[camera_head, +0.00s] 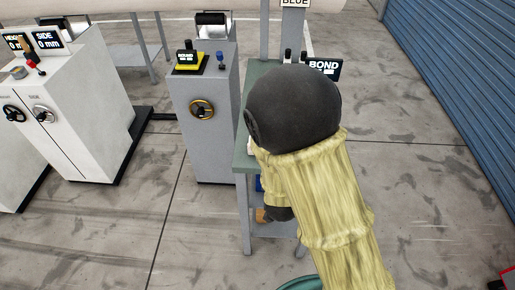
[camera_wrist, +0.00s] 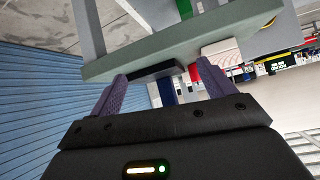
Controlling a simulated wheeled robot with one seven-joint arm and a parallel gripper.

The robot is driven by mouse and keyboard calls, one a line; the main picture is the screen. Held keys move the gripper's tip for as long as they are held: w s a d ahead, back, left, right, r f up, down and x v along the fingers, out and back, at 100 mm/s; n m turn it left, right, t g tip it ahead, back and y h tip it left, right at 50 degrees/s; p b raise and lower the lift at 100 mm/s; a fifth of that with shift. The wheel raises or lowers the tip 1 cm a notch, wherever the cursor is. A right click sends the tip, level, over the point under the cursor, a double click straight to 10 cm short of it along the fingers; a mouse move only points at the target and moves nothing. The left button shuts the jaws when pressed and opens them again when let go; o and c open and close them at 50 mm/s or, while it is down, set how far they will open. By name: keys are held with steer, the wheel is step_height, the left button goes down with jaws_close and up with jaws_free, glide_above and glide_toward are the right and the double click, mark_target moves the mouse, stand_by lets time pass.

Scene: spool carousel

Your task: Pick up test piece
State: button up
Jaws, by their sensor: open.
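My gripper (camera_wrist: 160,88) shows in the wrist view as two purple fingers spread wide apart, open, with nothing seen held between them. Its fingertips are close to the edge of a green-topped bench (camera_wrist: 120,66). A pale flat block (camera_wrist: 220,48) lies at that edge by the right finger, and a dark flat piece (camera_wrist: 155,73) shows between the fingers. I cannot tell which of these, if either, is the test piece. In the head view my sleeved arm and its dark end cover the gripper and most of the bench top (camera_head: 241,155).
A "BOND" display (camera_head: 325,67) stands at the back of the bench. A grey cabinet (camera_head: 202,125) with a handwheel stands left of the bench, and a white machine (camera_head: 75,120) farther left. A blue shutter wall (camera_head: 450,60) is at right. The floor between is clear.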

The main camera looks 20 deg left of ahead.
steer(key=s+a+n+t+y+b, duration=0.1)
steer(key=s+a+t, duration=0.3)
steer(key=a, duration=0.4)
steer(key=shift+a+f+n+t+y, duration=0.25)
steer(key=shift+n+t+y, duration=0.25)
steer(key=shift+n+y, duration=0.3)
steer(key=shift+w, duration=0.15)
steer(key=p+x, duration=0.2)
steer(key=x, duration=1)
steer(key=shift+f+p, duration=0.1)
steer(key=shift+p, duration=0.2)
steer(key=shift+w, duration=0.15)
